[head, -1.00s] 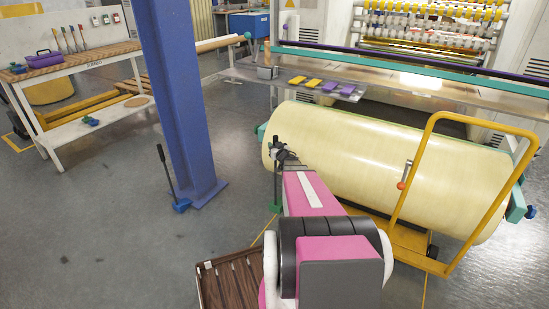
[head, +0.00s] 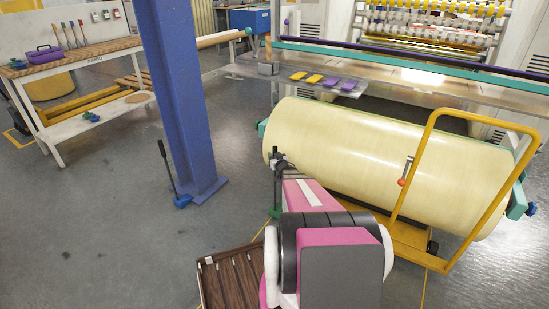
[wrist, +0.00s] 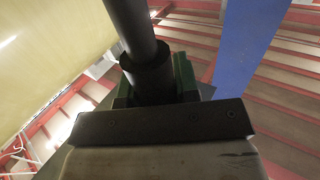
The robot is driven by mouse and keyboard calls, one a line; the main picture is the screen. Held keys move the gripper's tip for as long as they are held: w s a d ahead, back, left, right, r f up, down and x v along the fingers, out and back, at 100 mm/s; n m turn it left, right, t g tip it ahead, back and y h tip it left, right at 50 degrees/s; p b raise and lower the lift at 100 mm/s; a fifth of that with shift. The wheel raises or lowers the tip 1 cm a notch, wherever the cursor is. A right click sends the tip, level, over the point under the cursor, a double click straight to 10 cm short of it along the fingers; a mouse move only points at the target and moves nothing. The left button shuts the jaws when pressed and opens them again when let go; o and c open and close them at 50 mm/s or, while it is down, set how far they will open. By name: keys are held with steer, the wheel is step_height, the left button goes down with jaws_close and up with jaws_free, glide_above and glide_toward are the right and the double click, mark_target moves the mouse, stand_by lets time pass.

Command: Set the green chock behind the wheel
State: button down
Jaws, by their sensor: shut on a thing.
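The green chock (head: 275,211) shows low in the head view, left of the large cream roll, with a black handle rising from it. My gripper (head: 279,161) is at the upper part of this handle and is shut on it. In the wrist view the black handle (wrist: 143,55) runs up the picture, with green parts of the chock (wrist: 184,74) behind its thick base. I cannot tell whether the chock touches the floor. A dark wheel (head: 432,248) shows under the right end of the yellow cart (head: 405,243); other wheels are hidden by my arm and the roll.
The cream roll (head: 390,160) lies on the cart, which has a tall yellow push frame (head: 431,125). A blue column (head: 180,90) stands to the left, with a blue chock (head: 182,201) at its foot. A brown slatted crate (head: 233,277) is near my arm.

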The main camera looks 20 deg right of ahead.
steer(key=shift+w+a+f, duration=0.1)
steer(key=shift+w+f, duration=0.15)
steer(key=shift+w, duration=0.35)
steer(key=shift+w+f, duration=0.25)
steer(key=shift+w, duration=0.3)
steer(key=shift+f, duration=0.1)
steer(key=c, duration=0.8)
jaws_free()
steer(key=shift+f, duration=0.1)
steer(key=shift+c, duration=0.2)
steer(key=shift+r, duration=0.2)
